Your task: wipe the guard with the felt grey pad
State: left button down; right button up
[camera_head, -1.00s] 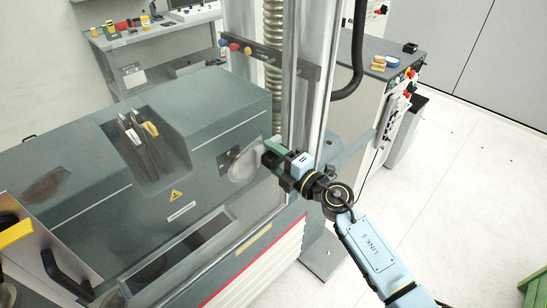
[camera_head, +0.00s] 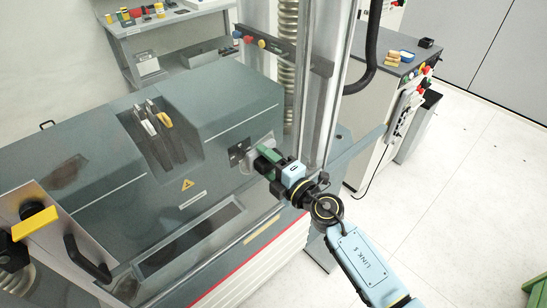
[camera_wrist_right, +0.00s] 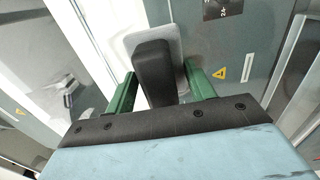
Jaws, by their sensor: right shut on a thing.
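My right gripper (camera_head: 268,162) is shut on the dark handle (camera_wrist_right: 156,72) of the felt grey pad. The pad (camera_wrist_right: 183,45) is a light grey rounded plate beyond the green fingers in the right wrist view. In the head view the pad (camera_head: 252,165) is partly hidden by the gripper, in front of the grey machine beside a dark label. I cannot tell whether it touches a surface. The guard seems to be the clear panel with a metal edge plate (camera_head: 62,245) and black handle at lower left; its extent is hard to see. A brownish smudge (camera_head: 68,172) shows at left. My left gripper is out of view.
The grey machine housing (camera_head: 220,100) has a recess with tools (camera_head: 158,125). A metal column (camera_head: 318,90) stands close behind my right gripper. A yellow block (camera_head: 35,222) juts out at lower left. Open floor (camera_head: 470,200) lies at right.

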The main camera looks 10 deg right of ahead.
jog(key=shift+s+a, duration=0.6)
jog(key=shift+a, duration=0.25)
jog(key=shift+s+a, duration=0.6)
jog(key=shift+a, duration=0.25)
jog(key=shift+s+a, duration=0.6)
jog(key=shift+a, duration=0.25)
jog(key=shift+r, duration=1.1)
jog(key=shift+w+d+r, duration=0.1)
jog(key=shift+w+d, duration=0.75)
jog(key=shift+d, duration=0.3)
jog(key=shift+w+d, duration=0.8)
jog(key=shift+d, duration=0.3)
jog(key=shift+w+d, duration=0.6)
jog(key=shift+d, duration=0.3)
jog(key=shift+w+d, duration=0.65)
jog(key=shift+d, duration=0.2)
jog(key=shift+w+d, duration=0.6)
jog(key=shift+d, duration=0.3)
jog(key=shift+s+d, duration=0.1)
send_near(275, 137)
